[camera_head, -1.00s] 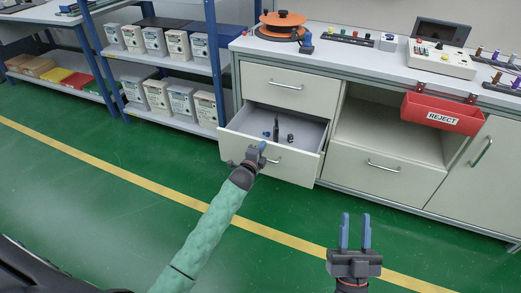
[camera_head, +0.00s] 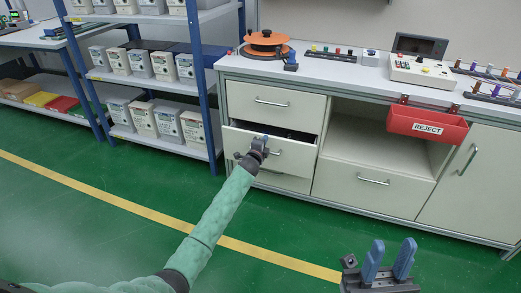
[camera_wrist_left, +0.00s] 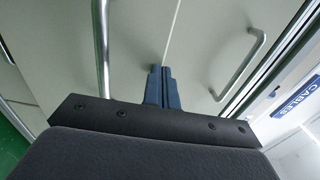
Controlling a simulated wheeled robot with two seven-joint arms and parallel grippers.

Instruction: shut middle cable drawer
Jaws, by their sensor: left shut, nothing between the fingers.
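The middle cable drawer (camera_head: 296,156) is the pale drawer under the top drawer in the left column of the workbench. It stands slightly out, with a narrow dark gap above its front; its contents are mostly hidden. My left gripper (camera_head: 262,142) is at the upper part of this drawer front, near its handle, shut and empty. In the left wrist view its closed blue fingers (camera_wrist_left: 162,85) point at the pale drawer fronts; I cannot tell whether they touch. My right gripper (camera_head: 388,262) is open and empty over the floor at the lower right.
The top drawer (camera_head: 254,104) is shut. An open shelf bay with a red REJECT bin (camera_head: 424,124) is on the right. A blue-framed rack (camera_head: 193,70) with meter boxes stands on the left. The green floor in front is clear.

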